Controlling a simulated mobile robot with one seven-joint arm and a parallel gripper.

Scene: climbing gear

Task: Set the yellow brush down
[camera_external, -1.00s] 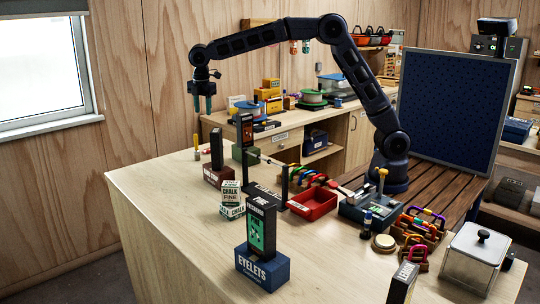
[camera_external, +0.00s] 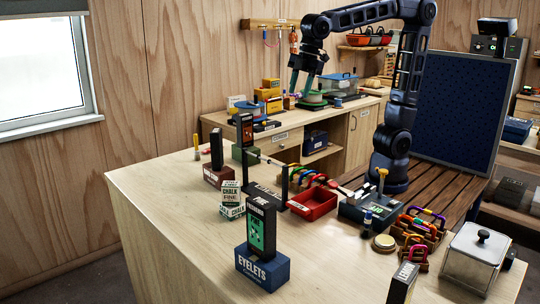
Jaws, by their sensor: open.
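My gripper (camera_external: 300,88) is raised at the upper middle, in front of the back counter in the picture. Its teal fingers are apart, and I see nothing between them. A slim upright yellow thing (camera_external: 197,143) stands near the far left edge of the bench; it may be the yellow brush, but it is too small to be sure. Another yellow-topped thing (camera_external: 382,174) stands upright at the dark blue-grey box (camera_external: 352,212) near my base. My gripper is well away from both.
The wooden bench (camera_external: 165,215) is clear at its left and front left. An eyelets box (camera_external: 262,270), chalk boxes (camera_external: 231,200), a red tray (camera_external: 314,205), several carabiners (camera_external: 420,225) and a lidded metal container (camera_external: 468,255) stand on it. A blue panel (camera_external: 458,125) rises behind my base.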

